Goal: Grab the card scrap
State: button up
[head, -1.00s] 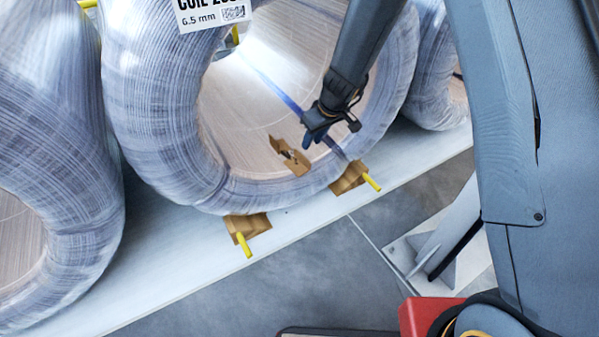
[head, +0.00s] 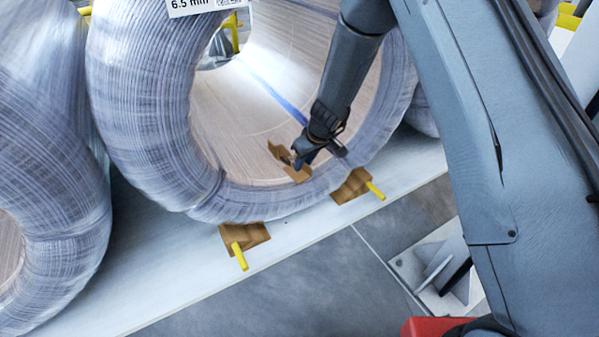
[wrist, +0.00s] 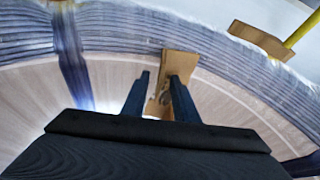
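The card scrap (head: 290,162) is a brown folded piece of cardboard lying inside the lower part of the wrapped coil's bore. It also shows in the wrist view (wrist: 180,64), ahead of my fingers and partly between them. My gripper (head: 300,158) reaches into the bore and is at the scrap, covering part of it in the head view. In the wrist view my gripper (wrist: 158,90) has its two dark fingers apart, one on each side of the scrap's near part. I cannot tell whether either finger touches it. The wrapped coil (head: 150,150) stands upright.
Two brown wedges with yellow pegs sit under the coil's front edge, one at left (head: 245,238) and one at right (head: 352,187). Another wrapped coil (head: 60,140) stands at the left. A blue strap (head: 275,92) runs through the bore. Grey floor lies in front.

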grip_shut()
dwell(0.4)
